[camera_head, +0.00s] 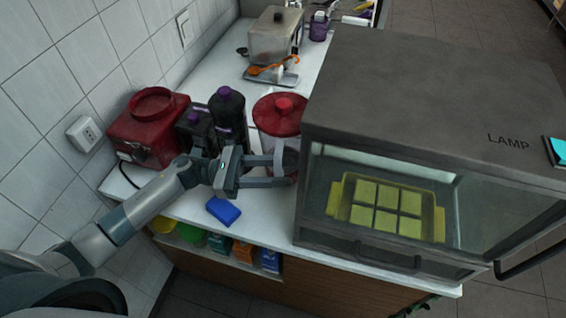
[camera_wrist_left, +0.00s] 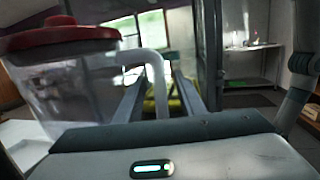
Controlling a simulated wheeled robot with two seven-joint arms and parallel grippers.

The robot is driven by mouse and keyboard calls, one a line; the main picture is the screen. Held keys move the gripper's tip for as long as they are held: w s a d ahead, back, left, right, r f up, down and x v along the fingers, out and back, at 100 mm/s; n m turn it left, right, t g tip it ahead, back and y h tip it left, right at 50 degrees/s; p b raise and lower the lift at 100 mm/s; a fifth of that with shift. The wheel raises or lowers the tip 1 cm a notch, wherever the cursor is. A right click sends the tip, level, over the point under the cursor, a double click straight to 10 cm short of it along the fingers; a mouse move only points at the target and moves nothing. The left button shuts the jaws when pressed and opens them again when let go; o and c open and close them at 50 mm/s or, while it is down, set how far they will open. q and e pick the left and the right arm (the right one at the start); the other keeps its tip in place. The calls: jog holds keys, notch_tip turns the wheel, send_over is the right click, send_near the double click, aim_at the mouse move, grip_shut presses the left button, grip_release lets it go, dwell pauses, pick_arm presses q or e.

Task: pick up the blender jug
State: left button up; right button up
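The blender jug (camera_head: 269,126) is a clear vessel with a red lid (camera_head: 283,108), standing upright on the white counter beside the lamp cabinet. In the left wrist view the jug (camera_wrist_left: 72,85) fills the left side, and its pale handle (camera_wrist_left: 157,75) curves down between my fingers. My left gripper (camera_head: 282,168) reaches in from the left at the jug's near side. Its fingers (camera_wrist_left: 158,100) are apart on either side of the handle, with visible gaps. The jug's lower part is partly hidden by the gripper. My right gripper is not in view.
The dark lamp cabinet (camera_head: 430,85) stands close to the jug's right, with a yellow tray (camera_head: 341,200) inside. Black bottles (camera_head: 228,118) and a red appliance (camera_head: 150,128) stand to the left. A blue block (camera_head: 223,210) lies near the counter's front edge.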

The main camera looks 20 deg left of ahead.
pick_arm(q)
jog(key=shift+c, duration=0.2)
grip_shut()
dwell(1.2)
